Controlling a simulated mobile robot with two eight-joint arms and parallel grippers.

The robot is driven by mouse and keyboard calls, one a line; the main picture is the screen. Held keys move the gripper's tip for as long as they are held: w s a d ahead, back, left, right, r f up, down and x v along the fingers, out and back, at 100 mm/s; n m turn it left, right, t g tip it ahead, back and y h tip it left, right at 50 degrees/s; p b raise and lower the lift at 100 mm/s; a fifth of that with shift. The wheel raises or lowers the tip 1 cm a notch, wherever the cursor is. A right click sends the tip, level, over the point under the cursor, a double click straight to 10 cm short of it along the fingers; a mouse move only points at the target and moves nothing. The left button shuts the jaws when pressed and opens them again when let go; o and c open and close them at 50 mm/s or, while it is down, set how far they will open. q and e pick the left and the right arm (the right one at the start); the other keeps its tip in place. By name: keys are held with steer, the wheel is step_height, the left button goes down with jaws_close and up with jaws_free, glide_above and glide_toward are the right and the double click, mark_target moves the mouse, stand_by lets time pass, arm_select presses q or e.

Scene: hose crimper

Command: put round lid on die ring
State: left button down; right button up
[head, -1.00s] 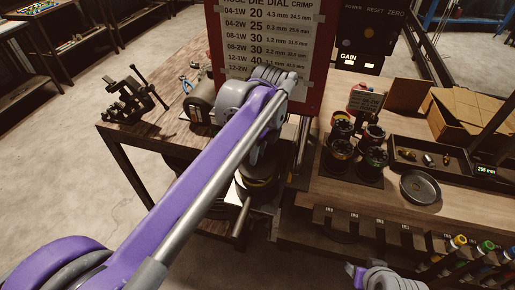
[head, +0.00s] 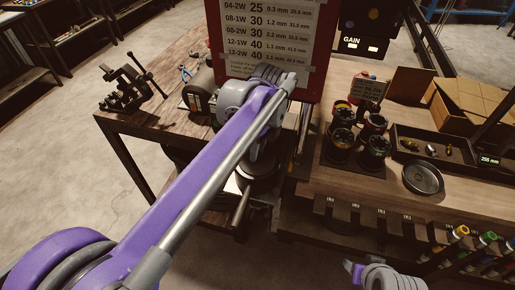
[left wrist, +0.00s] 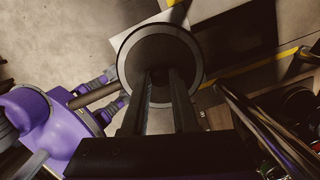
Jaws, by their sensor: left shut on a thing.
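My left gripper (left wrist: 160,80) is shut, its two dark fingers together at the centre of a round dark lid (left wrist: 136,52) with a pale rim. In the head view my left wrist hides most of the gripper, and a dark round shape (head: 258,167) shows just below it, beyond the near edge of the tables. I cannot tell the die ring apart there. The lid covers whatever lies under it in the left wrist view, so I cannot tell whether it touches anything. My right gripper is not clearly in view; only part of my right arm shows at the bottom.
A red-framed dial chart (head: 262,35) stands behind my left wrist. On the right table are several dark die sets (head: 343,138), a shallow round dish (head: 422,177) and a parts tray (head: 402,150). A vise (head: 132,85) sits on the left table.

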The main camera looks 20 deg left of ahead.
arm_select(q)
steer(key=c, duration=0.6)
jaws_free()
step_height(320, 180, up, 11)
steer(key=d, duration=0.1)
steer(key=shift+s+d+f+p, duration=0.2)
steer(key=shift+s+d+p, duration=0.1)
steer(key=shift+p, duration=0.1)
